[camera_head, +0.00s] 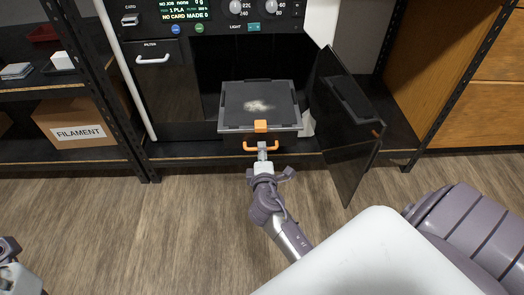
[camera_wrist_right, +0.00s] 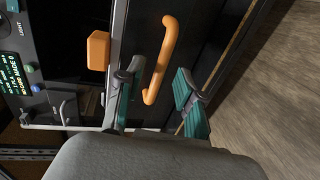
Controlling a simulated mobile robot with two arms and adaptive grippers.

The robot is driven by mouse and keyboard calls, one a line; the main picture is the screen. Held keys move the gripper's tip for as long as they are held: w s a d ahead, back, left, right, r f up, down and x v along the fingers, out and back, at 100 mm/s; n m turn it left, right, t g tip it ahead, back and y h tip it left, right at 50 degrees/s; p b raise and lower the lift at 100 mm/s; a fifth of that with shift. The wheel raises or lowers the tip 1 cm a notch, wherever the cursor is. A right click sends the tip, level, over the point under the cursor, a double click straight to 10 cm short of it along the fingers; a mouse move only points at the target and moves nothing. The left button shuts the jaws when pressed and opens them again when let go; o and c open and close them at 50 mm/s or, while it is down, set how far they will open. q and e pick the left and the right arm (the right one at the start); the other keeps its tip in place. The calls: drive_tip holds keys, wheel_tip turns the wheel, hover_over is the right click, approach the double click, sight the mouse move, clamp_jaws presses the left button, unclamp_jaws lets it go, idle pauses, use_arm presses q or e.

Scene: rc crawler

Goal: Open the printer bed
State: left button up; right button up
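The printer (camera_head: 160,90) stands on a shelf with its front chamber uncovered. Its dark printer bed (camera_head: 258,103) lies level in the opening, with a pale patch on top and an orange block (camera_head: 261,126) at its front edge. Below the block is an orange bar handle (camera_head: 247,148), which also shows in the right wrist view (camera_wrist_right: 163,60). My right gripper (camera_head: 262,154) is at this handle. In the right wrist view its two teal-padded fingers (camera_wrist_right: 160,78) are apart, with the handle between them and gaps visible. My left gripper (camera_head: 14,277) is partly cut off at the lower left.
A dark door panel (camera_head: 345,125) stands swung open right of the chamber. A box marked FILAMENT (camera_head: 78,124) sits on the left shelf. Wooden drawers (camera_head: 490,111) stand at the right. The wood floor (camera_head: 130,220) in front is clear.

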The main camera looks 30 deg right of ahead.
drive_tip(key=v, duration=1)
drive_tip(key=shift+s+a, duration=0.2)
